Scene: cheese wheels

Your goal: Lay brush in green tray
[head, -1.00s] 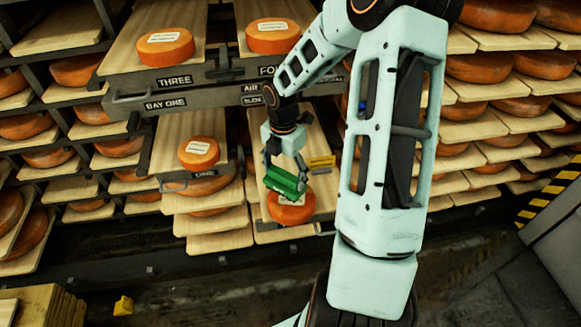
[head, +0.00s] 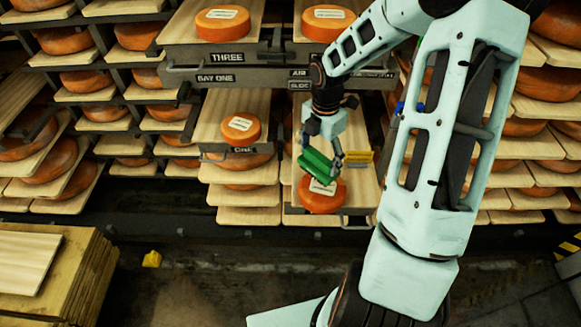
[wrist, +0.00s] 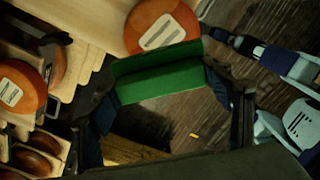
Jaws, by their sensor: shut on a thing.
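My gripper (head: 321,150) is shut on a long green block, which I take to be the brush (head: 316,163). In the head view it is held tilted over a labelled orange cheese wheel (head: 322,196) on a board at the lower shelf; I cannot tell whether they touch. In the wrist view the brush (wrist: 160,80) spans between both fingers, with a cheese wheel (wrist: 160,28) just beyond it. No bristles can be made out. I see no green tray in either view.
Racks of cheese wheels on boards fill the back. Labelled upper shelves (head: 228,78) stand above, a cheese wheel marked ONE (head: 241,127) to the left. A wooden stack (head: 75,285) stands at lower left; dark floor between is mostly clear.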

